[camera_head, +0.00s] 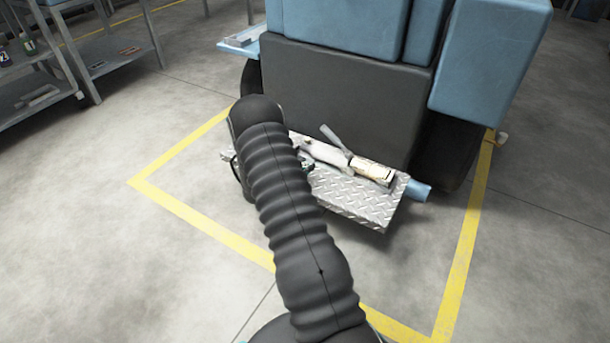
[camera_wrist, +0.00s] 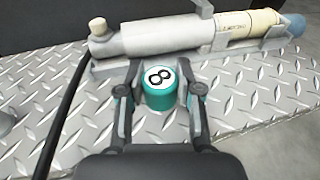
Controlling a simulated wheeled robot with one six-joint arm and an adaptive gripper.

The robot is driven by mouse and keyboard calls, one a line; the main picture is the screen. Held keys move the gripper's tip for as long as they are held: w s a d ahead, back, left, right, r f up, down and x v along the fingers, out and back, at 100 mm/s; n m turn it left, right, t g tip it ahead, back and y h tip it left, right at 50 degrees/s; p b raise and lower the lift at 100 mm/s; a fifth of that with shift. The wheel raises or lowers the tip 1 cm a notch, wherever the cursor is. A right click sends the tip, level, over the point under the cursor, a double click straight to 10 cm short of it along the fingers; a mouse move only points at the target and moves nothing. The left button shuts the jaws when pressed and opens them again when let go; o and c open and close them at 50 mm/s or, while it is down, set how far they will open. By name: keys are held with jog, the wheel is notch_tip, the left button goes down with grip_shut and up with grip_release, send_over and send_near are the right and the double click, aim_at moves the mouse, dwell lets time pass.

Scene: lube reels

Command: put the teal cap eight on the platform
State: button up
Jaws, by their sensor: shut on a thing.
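The teal cap (camera_wrist: 159,98) has a white top with a black 8. In the wrist view it sits between the two fingers of my gripper (camera_wrist: 158,96), which is shut on it. The platform is a metal diamond-plate step (camera_wrist: 262,92) below the cap. I cannot tell whether the cap touches the plate. In the head view the platform (camera_head: 350,205) sticks out in front of a dark and blue machine.
A grey and cream cylinder tool (camera_wrist: 165,38) lies in a bracket along the back of the platform. The machine's dark panel (camera_head: 335,100) rises behind it. Shelves (camera_head: 110,50) stand at the upper left. A yellow floor line (camera_head: 200,222) surrounds the machine.

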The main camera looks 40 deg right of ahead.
jog(key=shift+w+d+f, duration=0.2)
jog(key=shift+w+f, duration=0.1)
jog(key=shift+f, duration=1.9)
jog(key=shift+f+b, duration=0.15)
jog(key=shift+b, duration=0.25)
jog(key=o, duration=0.8)
jog(key=shift+o, duration=0.2)
